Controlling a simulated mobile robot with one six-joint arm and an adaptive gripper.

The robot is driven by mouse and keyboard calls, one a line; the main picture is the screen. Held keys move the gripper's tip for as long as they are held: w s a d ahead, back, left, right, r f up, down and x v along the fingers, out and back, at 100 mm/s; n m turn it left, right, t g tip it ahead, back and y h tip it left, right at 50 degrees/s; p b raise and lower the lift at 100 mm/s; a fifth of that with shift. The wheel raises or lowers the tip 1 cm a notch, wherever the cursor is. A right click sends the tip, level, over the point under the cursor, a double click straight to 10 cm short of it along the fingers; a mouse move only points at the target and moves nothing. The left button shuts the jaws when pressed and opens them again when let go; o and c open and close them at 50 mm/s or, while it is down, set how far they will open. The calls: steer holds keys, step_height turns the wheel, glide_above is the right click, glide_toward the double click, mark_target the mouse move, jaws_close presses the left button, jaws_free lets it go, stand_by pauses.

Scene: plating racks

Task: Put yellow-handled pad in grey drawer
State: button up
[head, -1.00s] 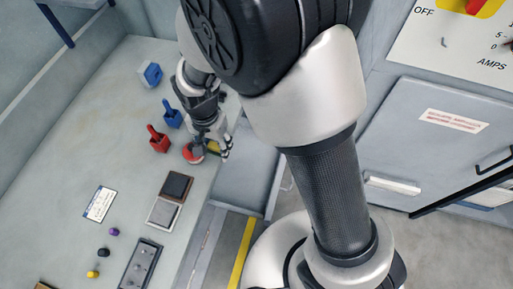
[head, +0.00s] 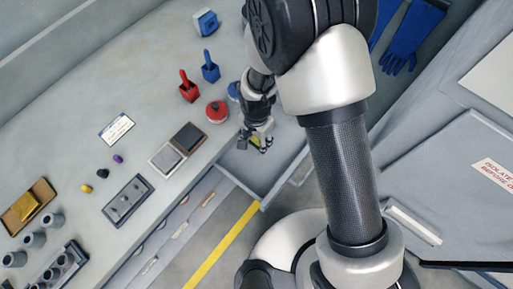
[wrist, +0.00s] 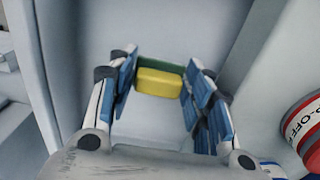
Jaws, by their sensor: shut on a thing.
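The yellow-handled pad (wrist: 158,84) has a yellow block handle and a green strip along its far edge. In the wrist view it sits between the blue-padded fingers of my gripper (wrist: 160,92), which is shut on it. In the head view my gripper (head: 260,140) points down over the open grey drawer (head: 284,182) at the bench's front edge, with a bit of yellow showing at its fingertips. The drawer's pale inner walls surround the fingers in the wrist view. I cannot tell whether the pad touches the drawer floor.
A red round thing (head: 217,111) stands on the bench left of my gripper, with red (head: 189,88) and blue (head: 210,68) upright-handled items behind it. Two flat square plates (head: 187,138) lie near the bench edge. A grey cabinet (head: 450,185) stands at the right.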

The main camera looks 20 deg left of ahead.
mark_target(257, 151)
steer(key=shift+f+b, duration=0.7)
steer(key=shift+f, duration=2.05)
steer(key=shift+f, duration=0.15)
steer(key=o, duration=0.5)
steer(key=shift+o, duration=0.9)
step_height(257, 151, up, 12)
steer(key=p, duration=0.4)
steer(key=shift+r, duration=0.2)
